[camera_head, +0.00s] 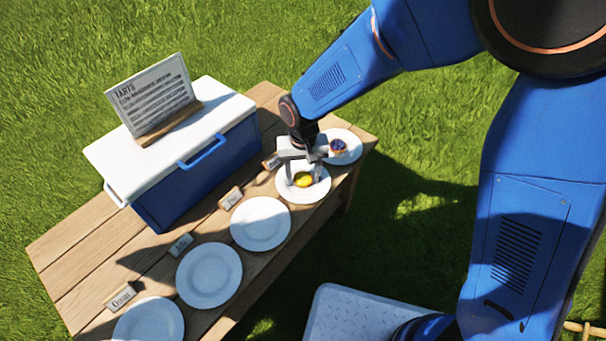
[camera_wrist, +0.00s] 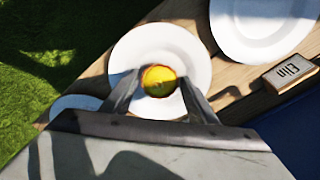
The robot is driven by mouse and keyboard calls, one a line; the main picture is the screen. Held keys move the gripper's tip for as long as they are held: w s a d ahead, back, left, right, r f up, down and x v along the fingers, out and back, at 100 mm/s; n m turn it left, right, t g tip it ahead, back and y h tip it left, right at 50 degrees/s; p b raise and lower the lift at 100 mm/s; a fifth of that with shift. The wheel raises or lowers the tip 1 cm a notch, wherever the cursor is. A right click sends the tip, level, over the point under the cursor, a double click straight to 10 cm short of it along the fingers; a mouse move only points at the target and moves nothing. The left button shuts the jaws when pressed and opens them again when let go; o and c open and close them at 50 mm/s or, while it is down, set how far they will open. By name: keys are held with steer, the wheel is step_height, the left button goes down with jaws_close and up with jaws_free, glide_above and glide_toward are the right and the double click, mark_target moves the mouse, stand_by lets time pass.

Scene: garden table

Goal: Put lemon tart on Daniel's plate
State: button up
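The lemon tart (camera_head: 303,180) is a small round yellow tart on a white plate (camera_head: 284,194), the second from the far right end of the row. My gripper (camera_head: 303,183) is over this plate, with one finger on each side of the tart. In the wrist view the lemon tart (camera_wrist: 159,81) shows between the fingertips of my gripper (camera_wrist: 159,80), near the middle of the plate (camera_wrist: 150,40). A name card (camera_head: 271,162) behind this plate is too small to read.
A plate with a dark berry tart (camera_head: 338,146) stands at the far right end. Empty plates (camera_head: 260,223) continue towards the near left, with name cards behind. The card (camera_wrist: 290,73) by the neighbouring plate reads "Elin". A blue-white cooler (camera_head: 205,160) bears a tart sign (camera_head: 155,95).

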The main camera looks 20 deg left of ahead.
mark_target(304, 178)
step_height(304, 178, up, 12)
steer(key=shift+r, duration=0.15)
stand_by(0.6)
steer(key=d+r+m+t, duration=0.1)
steer(key=d+r, duration=0.3)
steer(key=d, duration=0.5)
steer(key=w+d+r+y, duration=0.1)
steer(key=d+r, duration=0.2)
steer(key=d, duration=0.6)
steer(key=d+r+m+t, duration=0.1)
steer(key=d+r, duration=0.3)
steer(key=d, duration=0.5)
steer(key=s+d+m+t, duration=0.1)
steer(key=s+d, duration=0.6)
steer(key=d, duration=0.2)
steer(key=s+d+m+t+h, duration=0.1)
steer(key=s+d, duration=0.6)
steer(key=d, duration=0.2)
steer(key=shift+r+t, duration=0.3)
steer(key=shift+t, duration=0.1)
